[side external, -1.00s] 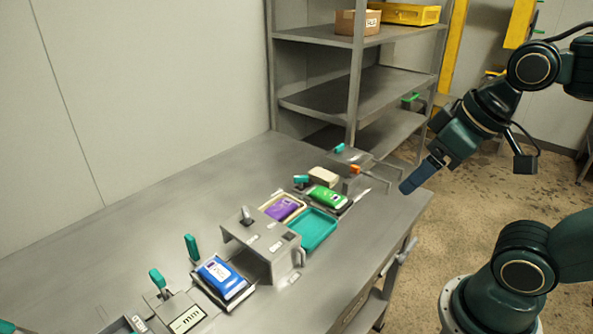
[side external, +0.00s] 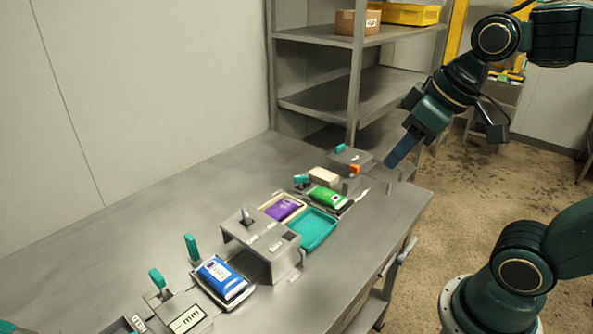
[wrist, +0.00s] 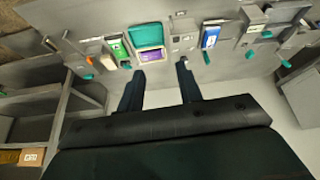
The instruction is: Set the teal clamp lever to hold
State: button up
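Several teal levers stand along the bench, and I cannot tell which is the clamp lever: one by the blue pouch (side external: 192,247), one on a labelled grey box (side external: 157,278), one by the green pouch (side external: 300,180) and one on the far grey box (side external: 340,148). Teal handles also line the fixtures in the wrist view, one below the blue pouch (wrist: 206,57). My gripper (side external: 391,163) is above the far right end of the bench, apart from the levers. The wrist view shows its two fingers (wrist: 160,68) spread and empty.
A grey bridge-like housing (side external: 262,245) stands mid-bench beside a teal tray (side external: 314,229) and a purple pouch (side external: 283,208). The blue pouch (side external: 222,275) and green pouch (side external: 326,198) lie on fixtures. Shelving (side external: 350,90) stands behind. The bench's left rear is clear.

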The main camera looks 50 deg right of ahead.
jog(key=w+d+r+n, duration=0.2)
jog(key=w+d, duration=0.1)
jog(key=w, duration=0.9)
jog(key=n+g+y, duration=0.2)
jog(key=n+y, duration=0.1)
jog(key=n, duration=0.3)
send_over(302, 176)
jog(key=s+d, duration=0.4)
notch_tip(302, 176, down, 19)
jog(key=shift+r, duration=0.1)
jog(key=shift+w, duration=0.1)
jog(key=x, duration=1.3)
jog(key=shift+w+a+f, duration=0.1)
jog(key=shift+f, duration=0.25)
jog(key=shift+c, duration=0.2)
grip_shut()
